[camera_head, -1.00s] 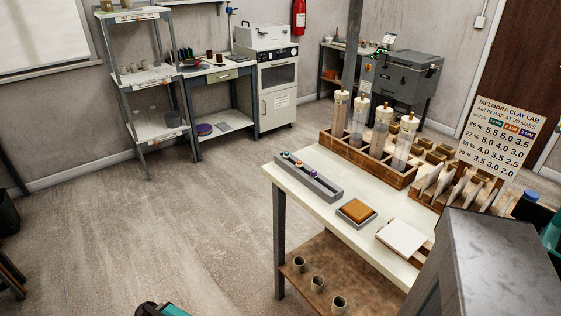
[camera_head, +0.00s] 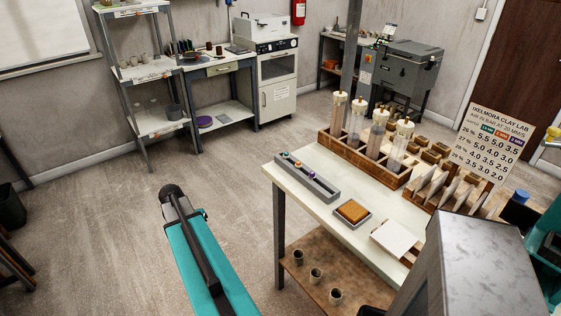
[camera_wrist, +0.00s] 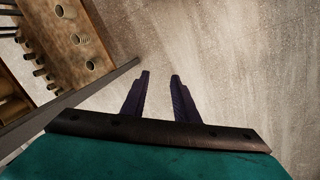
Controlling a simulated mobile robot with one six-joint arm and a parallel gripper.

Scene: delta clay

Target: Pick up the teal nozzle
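A grey tray (camera_head: 322,188) lies along the left edge of the pale table top. Several small nozzles stand in it in a row. The one at the far end looks teal (camera_head: 285,154), an orange-looking one is in the middle, and a purple one (camera_head: 311,172) is nearer; they are small and the colours are hard to tell. In the wrist view my gripper (camera_wrist: 160,76) has its two dark fingers apart with nothing between them. It points down at bare floor, beside the table. The nozzles do not show in the wrist view.
On the table (camera_head: 325,207) stand a wooden rack (camera_head: 352,155) with tall clear tubes, a brown sponge-like block (camera_head: 352,211) and a white tile (camera_head: 395,238). A brown lower shelf (camera_head: 325,262) holds several cups. Open floor (camera_head: 110,230) lies left of the table.

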